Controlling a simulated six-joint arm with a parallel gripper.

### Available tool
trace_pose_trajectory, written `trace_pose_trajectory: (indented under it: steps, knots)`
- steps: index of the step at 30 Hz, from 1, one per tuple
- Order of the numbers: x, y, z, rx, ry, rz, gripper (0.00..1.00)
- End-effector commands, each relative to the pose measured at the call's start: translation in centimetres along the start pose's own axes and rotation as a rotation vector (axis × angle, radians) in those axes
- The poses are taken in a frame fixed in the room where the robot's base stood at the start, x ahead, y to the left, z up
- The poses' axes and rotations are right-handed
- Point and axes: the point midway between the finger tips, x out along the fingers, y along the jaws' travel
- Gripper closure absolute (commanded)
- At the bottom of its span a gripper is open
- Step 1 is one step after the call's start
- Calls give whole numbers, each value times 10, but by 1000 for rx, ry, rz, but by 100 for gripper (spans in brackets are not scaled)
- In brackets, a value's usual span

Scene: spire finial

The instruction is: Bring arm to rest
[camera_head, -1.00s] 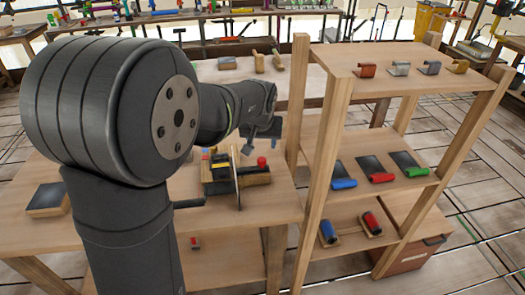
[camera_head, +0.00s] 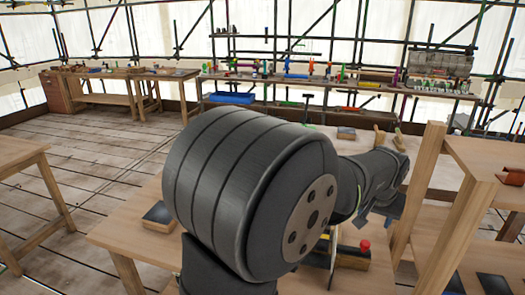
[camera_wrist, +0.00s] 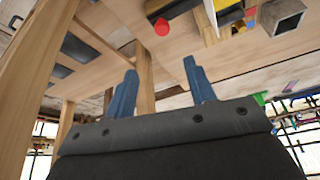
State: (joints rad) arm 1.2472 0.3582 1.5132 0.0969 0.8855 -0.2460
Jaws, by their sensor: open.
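My gripper shows in the wrist view (camera_wrist: 160,90) with its two blue fingers apart and nothing between them. In the head view my arm folds over the wooden workbench (camera_head: 117,232), and its large dark joint covers much of the bench. My gripper (camera_head: 375,208) is partly visible there, at the right of that joint and above the bench, beside the shelf unit. A red-topped piece (camera_head: 365,245) on a block stands below it on the bench. The red piece also shows in the wrist view (camera_wrist: 161,27).
A wooden shelf unit (camera_head: 437,170) stands close at the right; its post also shows in the wrist view (camera_wrist: 40,75). A dark-topped block (camera_head: 158,216) lies on the bench's left. Benches with tools (camera_head: 135,75) stand at the back. Open plank floor (camera_head: 95,160) lies at the left.

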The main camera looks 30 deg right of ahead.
Motion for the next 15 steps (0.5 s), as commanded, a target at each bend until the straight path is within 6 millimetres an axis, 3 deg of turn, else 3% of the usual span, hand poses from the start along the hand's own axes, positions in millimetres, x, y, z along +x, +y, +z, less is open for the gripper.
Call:
trace_pose_trajectory:
  steps: [15]
  knots:
    - [101,-1,1,0,-4,-2,50]
